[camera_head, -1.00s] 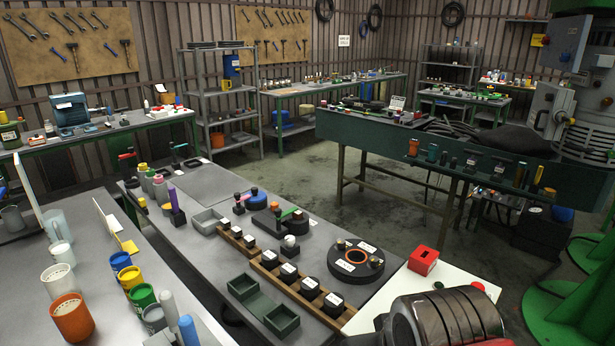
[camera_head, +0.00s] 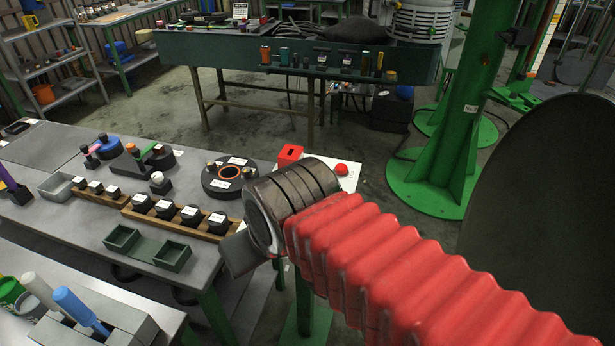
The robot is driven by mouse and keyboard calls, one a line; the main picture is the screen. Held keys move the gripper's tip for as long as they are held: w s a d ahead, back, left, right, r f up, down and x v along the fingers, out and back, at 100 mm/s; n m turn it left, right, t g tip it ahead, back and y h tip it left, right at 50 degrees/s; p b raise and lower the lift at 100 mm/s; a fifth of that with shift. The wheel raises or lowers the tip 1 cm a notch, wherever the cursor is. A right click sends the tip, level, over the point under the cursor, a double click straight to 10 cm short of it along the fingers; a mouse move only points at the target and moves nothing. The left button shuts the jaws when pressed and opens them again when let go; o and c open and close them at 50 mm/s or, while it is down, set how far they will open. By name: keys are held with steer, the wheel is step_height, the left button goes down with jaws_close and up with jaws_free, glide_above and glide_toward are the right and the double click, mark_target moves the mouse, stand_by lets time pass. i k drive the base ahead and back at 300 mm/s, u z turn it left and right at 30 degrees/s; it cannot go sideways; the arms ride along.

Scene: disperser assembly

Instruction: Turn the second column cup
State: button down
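No object is marked as the second column cup, so I cannot tell which one it is. Small black pieces with white labelled tops stand in two wooden racks on the grey bench; the nearer rack (camera_head: 181,222) holds larger ones, the farther rack (camera_head: 98,196) smaller ones. A round black fixture (camera_head: 229,178) with an orange-rimmed hole and two small knobs sits behind them. My arm reaches in from the lower right, its dark end over the bench's right edge. My gripper (camera_head: 240,253) shows only as a dark block there; its fingers cannot be made out.
A green two-compartment tray (camera_head: 148,248) lies in front of the racks. A red box (camera_head: 289,155) and a red button (camera_head: 341,169) are on a white panel behind my arm. A green column (camera_head: 455,130) stands at right. Open floor lies beyond the bench.

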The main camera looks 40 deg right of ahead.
mark_target(486, 60)
steer(key=z, duration=2.25)
